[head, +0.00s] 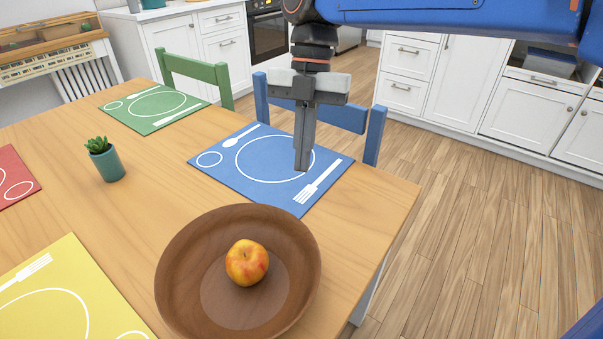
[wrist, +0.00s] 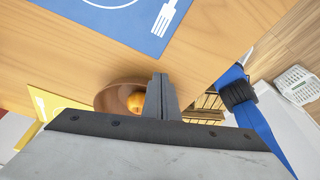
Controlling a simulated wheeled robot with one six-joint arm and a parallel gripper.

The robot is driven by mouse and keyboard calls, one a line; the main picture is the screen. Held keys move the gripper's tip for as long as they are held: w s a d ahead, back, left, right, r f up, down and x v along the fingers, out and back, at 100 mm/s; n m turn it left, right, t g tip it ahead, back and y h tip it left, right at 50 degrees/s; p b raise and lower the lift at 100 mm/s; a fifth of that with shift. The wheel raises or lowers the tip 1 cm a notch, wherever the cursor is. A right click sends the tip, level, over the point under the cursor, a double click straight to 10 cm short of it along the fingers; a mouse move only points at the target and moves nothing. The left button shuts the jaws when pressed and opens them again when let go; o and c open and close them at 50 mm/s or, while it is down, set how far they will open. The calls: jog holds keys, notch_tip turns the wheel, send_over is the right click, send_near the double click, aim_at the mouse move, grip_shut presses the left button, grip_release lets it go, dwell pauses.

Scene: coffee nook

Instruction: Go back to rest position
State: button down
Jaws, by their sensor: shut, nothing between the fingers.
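My gripper (head: 302,166) is shut and empty, pointing down above the blue placemat (head: 225,165) in the head view. Its closed fingers also show in the wrist view (wrist: 160,80). My blue arm reaches in from the upper right. No object is between the fingers. The brown wooden bowl (head: 180,262) stands on the table in front of the gripper, with a red-yellow apple (head: 247,262) in it. The bowl (wrist: 103,96) and apple (wrist: 136,101) also show in the wrist view, partly hidden behind the fingers.
The wooden table (head: 130,215) also holds a green placemat (head: 135,105), a yellow placemat (head: 75,300), a red placemat (head: 12,172) and a potted succulent (head: 108,163). Blue (head: 375,135) and green (head: 224,85) chairs stand at its far edge. Wooden floor (head: 480,230) is clear at right.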

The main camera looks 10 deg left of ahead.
jog(key=w+d+f+m+t+y, duration=0.2)
jog(key=d+m+t, duration=0.2)
jog(key=d+m, duration=1.6)
jog(key=s+d+f+m+t, duration=0.1)
jog(key=s+d+f+m, duration=0.2)
jog(key=d+f+m, duration=0.1)
jog(key=s+d+f+m+t+h, duration=0.1)
jog(key=d+f+m, duration=0.3)
jog(key=d, duration=0.5)
jog(key=s+d+f+m+t+h, duration=0.1)
jog(key=s+d+f+m+t, duration=0.1)
jog(key=s+d+f+m, duration=0.2)
jog(key=d+m, duration=0.3)
jog(key=shift+s, duration=0.35)
